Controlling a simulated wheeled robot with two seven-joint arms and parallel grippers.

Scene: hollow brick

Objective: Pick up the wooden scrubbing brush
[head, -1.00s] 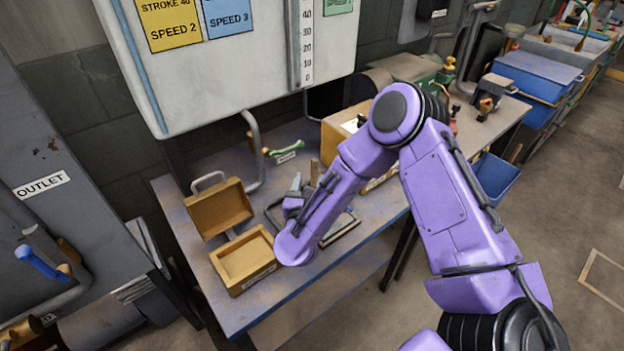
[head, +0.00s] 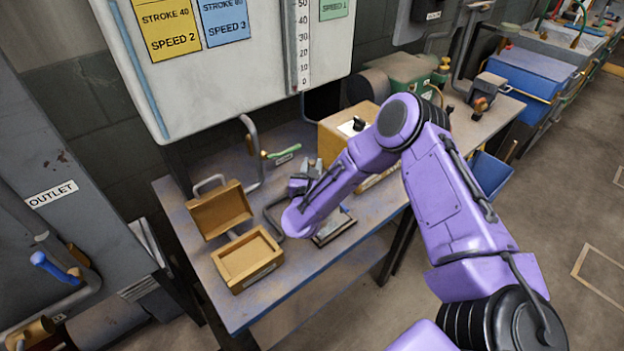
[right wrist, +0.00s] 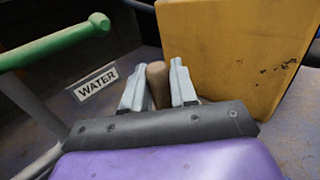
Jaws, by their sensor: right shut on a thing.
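A brown, rounded wooden handle (right wrist: 158,84), which looks like the scrubbing brush's, stands between the two grey fingers of my right gripper (right wrist: 158,90) in the right wrist view. The gripper is shut on it. The rest of the brush is hidden behind the gripper's dark front edge. In the head view my right gripper (head: 307,178) is over the middle of the workbench, and I cannot make out the brush there. My left gripper is not in view.
A yellow box (right wrist: 228,50) stands close right of the gripper. A green-handled water lever (right wrist: 55,43) is at left. An open wooden box (head: 248,258) sits on the workbench (head: 225,300) near its front left. A dark frame (head: 334,229) lies below the arm.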

